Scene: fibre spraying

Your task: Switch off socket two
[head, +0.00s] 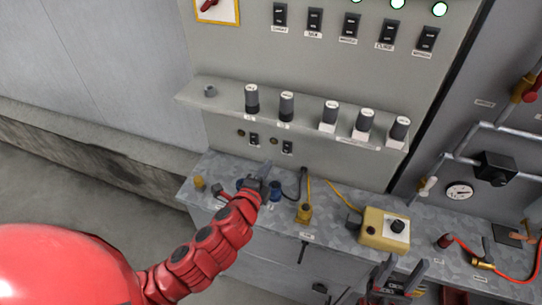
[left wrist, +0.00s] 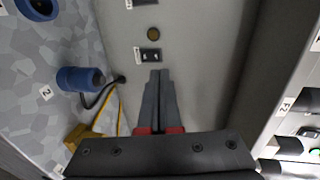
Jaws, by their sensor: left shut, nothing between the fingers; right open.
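Two small black rocker switches sit low on the grey panel. The right one (head: 287,147), which lines up with the blue socket labelled 2, also shows in the left wrist view (left wrist: 150,55); its on or off position is too small to tell. The blue socket two (head: 275,191) stands on the ledge below and shows in the left wrist view (left wrist: 80,79). My left gripper (head: 266,167) is shut and empty, just below and left of that switch in the head view. Its fingertips (left wrist: 159,72) appear apart from it. My right gripper (head: 399,267) is open at the lower right.
A shelf with several black knobs (head: 286,106) juts out above the switches. The ledge (head: 334,215) carries a yellow plug (head: 304,212) and a yellow box (head: 385,229). Cables run beside socket two. A gauge (head: 459,192) and pipes stand at the right.

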